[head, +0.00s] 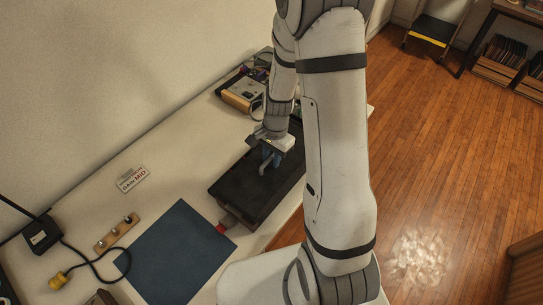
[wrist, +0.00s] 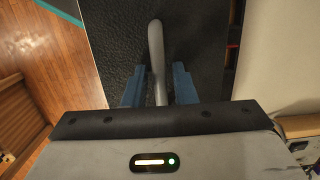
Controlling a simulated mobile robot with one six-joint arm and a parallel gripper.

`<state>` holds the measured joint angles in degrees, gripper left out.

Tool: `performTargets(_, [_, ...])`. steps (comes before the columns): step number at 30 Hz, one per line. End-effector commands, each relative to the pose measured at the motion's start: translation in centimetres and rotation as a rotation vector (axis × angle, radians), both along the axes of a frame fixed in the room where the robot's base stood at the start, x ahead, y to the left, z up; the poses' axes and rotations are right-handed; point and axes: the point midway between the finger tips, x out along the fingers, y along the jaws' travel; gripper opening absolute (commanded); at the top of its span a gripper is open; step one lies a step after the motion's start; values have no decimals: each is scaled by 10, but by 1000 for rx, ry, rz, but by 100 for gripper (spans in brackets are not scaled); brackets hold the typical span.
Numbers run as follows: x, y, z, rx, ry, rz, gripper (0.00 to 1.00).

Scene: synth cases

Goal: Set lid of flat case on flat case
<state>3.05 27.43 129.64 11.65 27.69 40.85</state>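A black flat case (head: 232,190) lies on the white table, with a black textured top. In the wrist view a black textured panel (wrist: 110,45), which looks like the lid, fills the middle and carries a grey bar handle (wrist: 156,45). My gripper (head: 268,158) is low over the black top, pointing down. In the wrist view my gripper's blue fingers (wrist: 158,85) stand on either side of the handle, with narrow gaps showing. Whether the lid sits flush on the case is hidden by my arm and the dark colour.
A dark blue mat (head: 175,255) lies in front of the case, with a small red-ended item (head: 221,228) between them. A label card (head: 132,179), a wooden strip with knobs (head: 117,232) and a black adapter (head: 42,234) lie left. Electronics (head: 243,93) stand behind.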

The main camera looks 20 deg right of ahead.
Motion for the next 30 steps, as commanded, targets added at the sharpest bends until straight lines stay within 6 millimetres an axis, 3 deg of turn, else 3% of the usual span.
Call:
performTargets(4, [0,0,0,0,0,0,37])
performTargets(13, [0,0,3,0,-1,0,37])
performTargets(24, [5,-6,59,-1,-4,0,37])
performTargets(30, [5,-7,76,0,0,0,37])
